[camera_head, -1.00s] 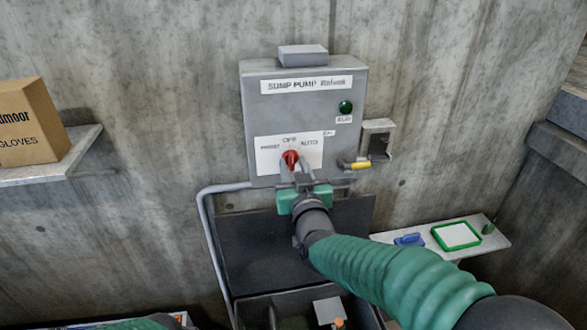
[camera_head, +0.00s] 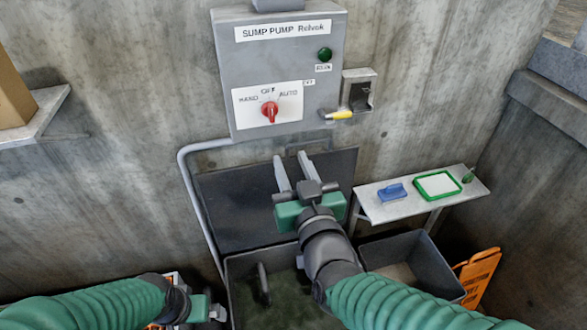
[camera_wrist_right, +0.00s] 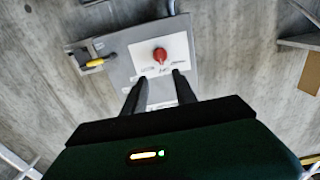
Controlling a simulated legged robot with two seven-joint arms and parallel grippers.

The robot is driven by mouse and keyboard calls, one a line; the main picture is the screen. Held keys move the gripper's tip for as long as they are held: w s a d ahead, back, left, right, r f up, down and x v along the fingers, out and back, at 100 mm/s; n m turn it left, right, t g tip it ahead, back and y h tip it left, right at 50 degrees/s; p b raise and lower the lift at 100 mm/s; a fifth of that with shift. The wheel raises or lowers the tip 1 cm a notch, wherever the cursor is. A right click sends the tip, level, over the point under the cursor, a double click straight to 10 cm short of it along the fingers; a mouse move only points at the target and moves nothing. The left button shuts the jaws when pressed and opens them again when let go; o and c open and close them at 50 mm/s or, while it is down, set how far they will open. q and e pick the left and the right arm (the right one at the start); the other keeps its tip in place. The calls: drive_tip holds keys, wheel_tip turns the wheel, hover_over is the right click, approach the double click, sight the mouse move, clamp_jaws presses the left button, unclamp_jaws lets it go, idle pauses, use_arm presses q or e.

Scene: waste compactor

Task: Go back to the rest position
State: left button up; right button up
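My right gripper (camera_head: 292,172) is in front of the black panel below the grey sump pump box (camera_head: 232,55). Its two fingers are apart with nothing between them. In the right wrist view my right gripper (camera_wrist_right: 158,90) also shows open fingers, with the red knob (camera_wrist_right: 160,55) beyond their tips. The red knob (camera_head: 270,111) sits on the white label of the box, apart from the gripper. My left gripper (camera_head: 216,312) is low at the bottom left; its fingers are too small and partly hidden to read.
A shelf (camera_head: 440,193) at the right holds a blue object (camera_head: 392,192) and a green-rimmed tray (camera_head: 438,185). Open grey bins (camera_head: 430,262) stand below. A carton (camera_head: 12,95) sits on the left shelf (camera_head: 45,110). A yellow-handled part (camera_head: 340,115) juts beside the box.

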drive_tip(key=shift+s, duration=0.5)
drive_tip(key=shift+w+d+f, duration=0.1)
drive_tip(key=shift+f, duration=0.05)
drive_tip(key=s+d+f+g+h+p, duration=0.1)
drive_tip(key=d+f+g+p, duration=0.15)
drive_tip(key=f, duration=0.35)
drive_tip(key=s+d+f+g+p, duration=0.1)
drive_tip(key=d+f+g, duration=0.3)
drive_tip(key=f, duration=0.3)
drive_tip(key=s+d+f+m+g+h+p, duration=0.2)
drive_tip(key=s+d+f+g, duration=0.6)
drive_tip(key=s, duration=0.5)
wheel_tip(320, 180, down, 3)
drive_tip(key=shift+d+r, duration=0.2)
drive_tip(key=shift+d, duration=0.7)
drive_tip(key=shift+g, duration=0.25)
